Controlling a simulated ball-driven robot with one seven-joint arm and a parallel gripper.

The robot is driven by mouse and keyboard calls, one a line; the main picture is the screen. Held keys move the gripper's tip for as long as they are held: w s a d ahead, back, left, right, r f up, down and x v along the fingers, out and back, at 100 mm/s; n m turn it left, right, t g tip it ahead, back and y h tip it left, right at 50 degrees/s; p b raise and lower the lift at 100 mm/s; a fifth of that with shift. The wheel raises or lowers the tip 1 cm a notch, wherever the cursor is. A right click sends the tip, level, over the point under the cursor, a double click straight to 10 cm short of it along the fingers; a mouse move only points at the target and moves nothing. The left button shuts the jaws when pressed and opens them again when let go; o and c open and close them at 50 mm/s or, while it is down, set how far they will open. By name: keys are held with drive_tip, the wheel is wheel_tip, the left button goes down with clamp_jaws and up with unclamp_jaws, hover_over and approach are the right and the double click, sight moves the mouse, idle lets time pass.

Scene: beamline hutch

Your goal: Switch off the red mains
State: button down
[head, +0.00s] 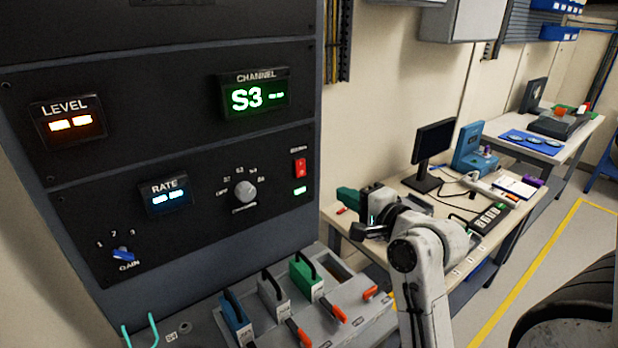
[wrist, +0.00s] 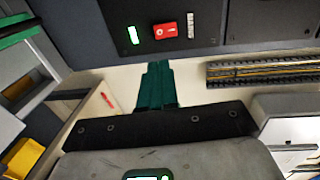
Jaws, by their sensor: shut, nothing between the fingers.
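The red mains rocker switch (head: 300,168) is at the right edge of the lower black rack panel. A small label is above it and a lit green lamp (head: 300,190) below it. In the wrist view the red switch (wrist: 165,30) shows white marks, with the green lamp (wrist: 133,35) to its left. Which side of the rocker is pressed in, I cannot tell. My gripper (head: 345,197) is right of the rack, below the switch's height and apart from it. In the wrist view its green fingers (wrist: 158,66) are together and empty, pointing toward the panel below the switch.
Below stands a grey shelf with blue, grey and green handled modules (head: 307,277). A desk with a monitor (head: 434,147) is behind my arm. The switch front looks unobstructed.

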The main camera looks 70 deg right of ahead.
sight(302, 173)
drive_tip(key=b+x, duration=0.1)
drive_tip(key=x, duration=1.2)
drive_tip(key=shift+w+d, duration=0.2)
drive_tip(key=shift+w, duration=0.1)
drive_tip(key=shift+f, duration=0.1)
drive_tip(key=shift+w+f+t+b, duration=0.25)
drive_tip(key=shift+f+t+b, duration=0.1)
drive_tip(key=shift+b, duration=0.5)
drive_tip(key=shift+s+r+p, duration=0.1)
drive_tip(key=shift+r+p, duration=0.25)
drive_tip(key=shift+f, duration=0.1)
